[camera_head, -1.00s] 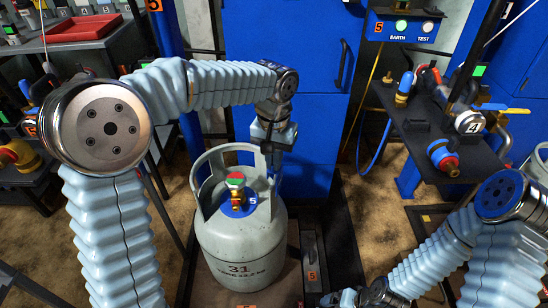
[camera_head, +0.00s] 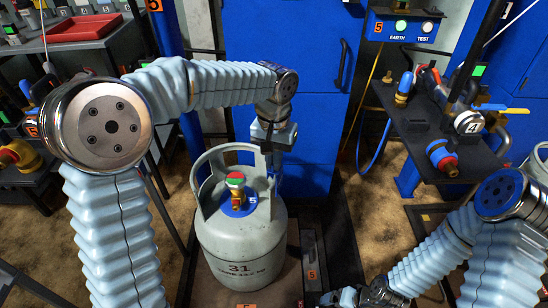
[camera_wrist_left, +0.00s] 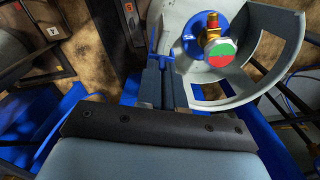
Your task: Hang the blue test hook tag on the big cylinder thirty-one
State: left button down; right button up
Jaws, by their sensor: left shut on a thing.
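The big grey cylinder (camera_head: 240,245), marked 31, stands upright on a low platform. Its collar surrounds a brass valve (camera_head: 236,193) with a red, green and white top and a blue ring marked 5. My left gripper (camera_head: 275,168) points down at the right side of the collar. The left wrist view shows its fingers (camera_wrist_left: 167,82) shut beside the collar rim (camera_wrist_left: 292,62). A narrow blue piece at the fingers, seemingly the blue test hook tag (camera_wrist_left: 153,25), is mostly hidden. Whether it touches the collar is unclear. My right gripper (camera_head: 350,297) is low at the bottom edge, its jaws unclear.
A blue cabinet (camera_head: 310,60) stands behind the cylinder. A red tray (camera_head: 82,28) is at the far left. Brown floor lies right of the platform.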

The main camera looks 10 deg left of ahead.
aim_at(273, 173)
pick_arm(q)
jog(key=shift+f, duration=0.15)
jog(key=shift+f+b, duration=0.7)
jog(key=shift+f, duration=0.15)
jog(key=shift+s+f+b, duration=0.25)
jog(key=shift+f+b, duration=0.5)
jog(key=shift+f, duration=0.45)
jog(key=shift+a, duration=0.1)
jog(key=c, duration=1.6)
grip_release()
jog(key=shift+o, duration=1.3)
jog(key=shift+w+f, duration=0.25)
jog(key=shift+o, duration=0.8)
jog(key=shift+r, duration=0.3)
jog(key=shift+r, duration=0.1)
